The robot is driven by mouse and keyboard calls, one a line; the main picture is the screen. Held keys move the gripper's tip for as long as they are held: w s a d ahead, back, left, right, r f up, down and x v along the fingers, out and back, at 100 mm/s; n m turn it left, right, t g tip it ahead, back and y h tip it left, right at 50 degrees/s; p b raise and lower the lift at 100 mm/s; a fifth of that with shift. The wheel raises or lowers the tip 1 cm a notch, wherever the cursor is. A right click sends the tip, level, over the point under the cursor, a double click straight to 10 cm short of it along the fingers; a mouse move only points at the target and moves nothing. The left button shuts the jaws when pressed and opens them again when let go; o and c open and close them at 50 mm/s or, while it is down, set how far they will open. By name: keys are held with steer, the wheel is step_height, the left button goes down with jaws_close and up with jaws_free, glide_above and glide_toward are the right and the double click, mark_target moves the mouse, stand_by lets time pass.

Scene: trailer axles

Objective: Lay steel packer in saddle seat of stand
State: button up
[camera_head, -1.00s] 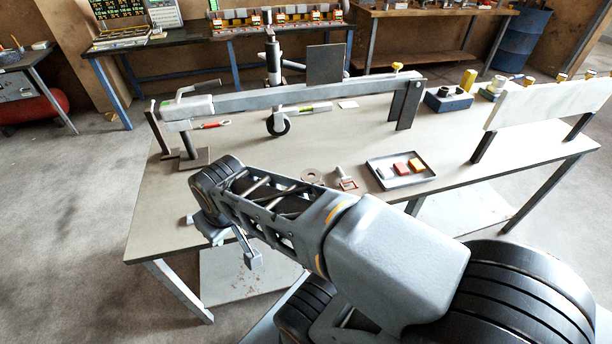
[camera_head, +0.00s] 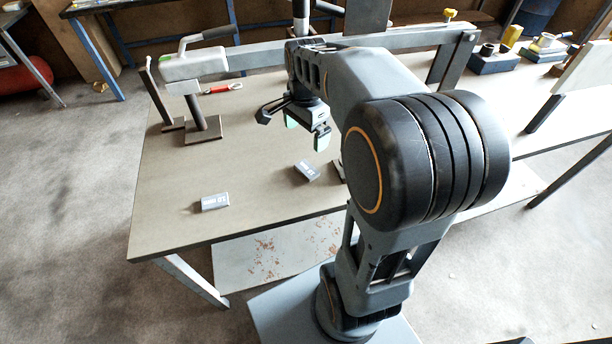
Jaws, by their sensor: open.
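Two small grey metal blocks lie on the table. One block (camera_head: 215,202) is near the front left edge. The other block (camera_head: 307,170) is farther right and sits angled. I cannot tell which is the steel packer. A stand with a post on a flat base plate (camera_head: 203,130) is at the left, under the grey coupling head (camera_head: 195,66) of the drawbar. Its saddle seat cannot be made out. My gripper (camera_head: 294,124) is open and empty, above the table and behind the angled block, right of the stand.
The long drawbar (camera_head: 262,56) spans the back of the table, partly behind my arm. A dark upright plate (camera_head: 167,104) stands left of the post. A red-handled tool (camera_head: 222,89) lies behind it. My arm hides the table's middle.

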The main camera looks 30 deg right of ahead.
mark_target(307, 168)
step_height(307, 168, down, 13)
steer(key=shift+d+f+b, duration=0.1)
steer(key=shift+d+b, duration=0.05)
steer(key=shift+b, duration=1.05)
steer(key=shift+c, duration=0.5)
steer(key=shift+w, duration=0.1)
steer(key=c, duration=1.1)
